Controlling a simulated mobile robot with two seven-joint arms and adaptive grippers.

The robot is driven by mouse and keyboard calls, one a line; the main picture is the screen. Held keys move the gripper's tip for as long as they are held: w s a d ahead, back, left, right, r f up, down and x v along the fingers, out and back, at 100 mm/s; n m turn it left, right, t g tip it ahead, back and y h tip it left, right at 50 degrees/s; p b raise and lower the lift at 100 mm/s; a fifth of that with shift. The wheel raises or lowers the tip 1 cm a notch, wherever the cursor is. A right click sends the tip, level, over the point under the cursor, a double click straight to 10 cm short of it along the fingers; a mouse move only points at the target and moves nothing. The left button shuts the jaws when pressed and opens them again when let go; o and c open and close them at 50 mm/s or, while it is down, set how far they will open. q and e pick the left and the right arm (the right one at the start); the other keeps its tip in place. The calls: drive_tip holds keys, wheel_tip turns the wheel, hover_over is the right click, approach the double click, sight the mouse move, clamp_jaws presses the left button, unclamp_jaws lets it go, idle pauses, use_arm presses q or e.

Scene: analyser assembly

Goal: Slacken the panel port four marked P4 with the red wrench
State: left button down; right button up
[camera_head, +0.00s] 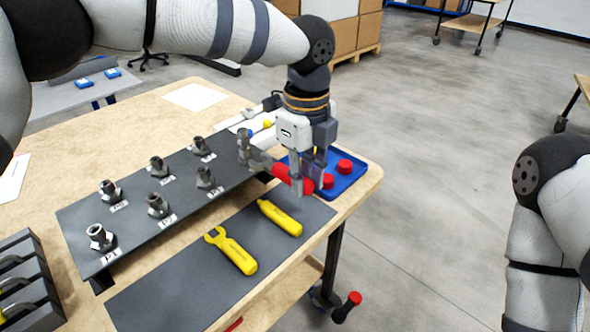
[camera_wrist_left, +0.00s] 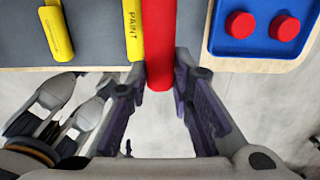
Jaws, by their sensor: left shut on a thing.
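My left gripper (camera_head: 304,188) is shut on the red handle of the red wrench (camera_head: 281,174). The wrench's grey head points left to the fitting (camera_head: 244,146) at the right end of the panel's front row, where P4 fits the order. Its label is hidden, and I cannot tell whether the jaws are around the fitting or only beside it. In the left wrist view the red handle (camera_wrist_left: 158,45) runs between my left fingers (camera_wrist_left: 163,75). The fittings marked P1 (camera_head: 102,238), P2 (camera_head: 158,206) and P3 (camera_head: 205,178) stand upright. My right gripper is out of view.
A yellow wrench (camera_head: 232,250) and a yellow paint marker (camera_head: 280,217) lie on the dark mat (camera_head: 165,298) in front of the panel (camera_head: 75,222). A blue tray (camera_head: 349,182) with red caps (camera_head: 345,166) is right of my gripper. A dark rack (camera_head: 30,270) stands at left.

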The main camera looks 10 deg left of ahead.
use_arm(q)
drive_tip(key=shift+d, duration=0.1)
wheel_tip(320, 180, up, 9)
drive_tip(key=s+d, duration=0.2)
drive_tip(key=shift+d, duration=0.15)
idle(0.5)
idle(1.1)
